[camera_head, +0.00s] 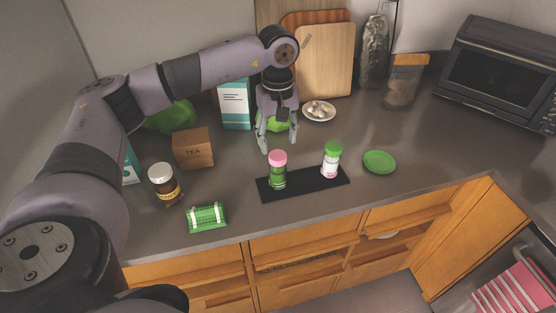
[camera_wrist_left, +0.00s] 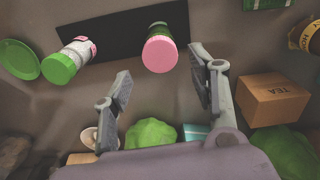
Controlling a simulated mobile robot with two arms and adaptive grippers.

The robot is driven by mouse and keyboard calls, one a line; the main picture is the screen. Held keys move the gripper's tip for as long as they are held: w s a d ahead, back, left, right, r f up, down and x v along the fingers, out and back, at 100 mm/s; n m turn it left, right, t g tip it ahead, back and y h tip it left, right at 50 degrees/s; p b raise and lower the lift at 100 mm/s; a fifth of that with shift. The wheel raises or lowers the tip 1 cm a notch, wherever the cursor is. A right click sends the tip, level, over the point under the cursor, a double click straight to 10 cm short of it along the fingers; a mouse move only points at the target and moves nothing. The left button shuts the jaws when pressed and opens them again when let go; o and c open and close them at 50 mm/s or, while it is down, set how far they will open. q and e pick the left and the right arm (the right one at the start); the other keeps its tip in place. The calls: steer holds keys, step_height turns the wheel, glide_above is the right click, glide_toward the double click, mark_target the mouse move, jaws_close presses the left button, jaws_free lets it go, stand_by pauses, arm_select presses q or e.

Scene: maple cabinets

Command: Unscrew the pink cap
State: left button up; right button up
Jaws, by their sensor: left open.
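A green jar with a pink cap (camera_head: 278,157) stands upright on a black mat (camera_head: 305,186) on the counter. The pink cap also shows in the left wrist view (camera_wrist_left: 160,54), near the top middle, beyond the fingertips. A second jar, white and pink with a green cap (camera_head: 333,149), stands to its right on the mat. My left gripper (camera_head: 279,147) points down, open and empty, above and slightly behind the pink-capped jar. In the left wrist view its two fingers are spread apart with nothing between them. My right gripper is not in view.
A green plate (camera_head: 379,161) lies right of the mat. A toaster oven (camera_head: 500,72) and cutting boards (camera_head: 325,60) are behind. The counter's front edge is close to the mat.

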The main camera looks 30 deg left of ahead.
mark_target(277, 156)
arm_select(q)
steer(key=shift+f+b, duration=1.25)
steer(key=shift+f, duration=1.2)
steer(key=shift+c, duration=0.4)
steer(key=c, duration=1)
steer(key=shift+f, duration=0.1)
steer(key=shift+c, duration=0.2)
steer(key=n, duration=0.6)
steer(key=shift+s+b, duration=0.1)
steer(key=shift+b, duration=0.2)
